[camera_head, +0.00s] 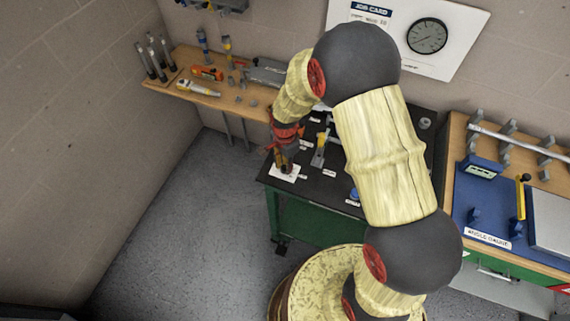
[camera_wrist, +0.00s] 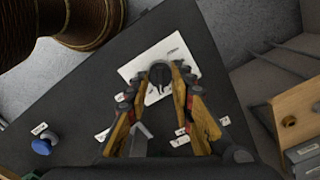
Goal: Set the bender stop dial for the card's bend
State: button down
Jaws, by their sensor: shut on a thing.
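The dial is a dark round knob (camera_wrist: 159,72) on a white plate (camera_wrist: 187,48), near a corner of the black bench top. The same white plate shows in the head view (camera_head: 291,176), with its knob hidden by my gripper. My gripper (camera_head: 284,164) points down over the plate. In the wrist view my gripper (camera_wrist: 161,82) has its two fingers on either side of the knob, shut on it. Marks on the plate are too small to read. The job card (camera_head: 372,15) is on the white wall board, partly behind my arm; its bend value is not readable.
A lever-like fitting (camera_head: 320,147) and a blue knob (camera_head: 354,194) stand on the black bench top (camera_head: 319,186). A wooden shelf (camera_head: 214,99) with tools is behind left. A blue angle gauge station (camera_head: 490,210) is at right. A round gauge (camera_head: 427,36) hangs on the wall.

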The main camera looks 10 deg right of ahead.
jog(key=c, duration=1.5)
grip_release()
jog(key=shift+c, duration=0.2)
jog(key=shift+o, duration=0.2)
jog(key=shift+r, duration=0.15)
notch_tip(320, 180, up, 12)
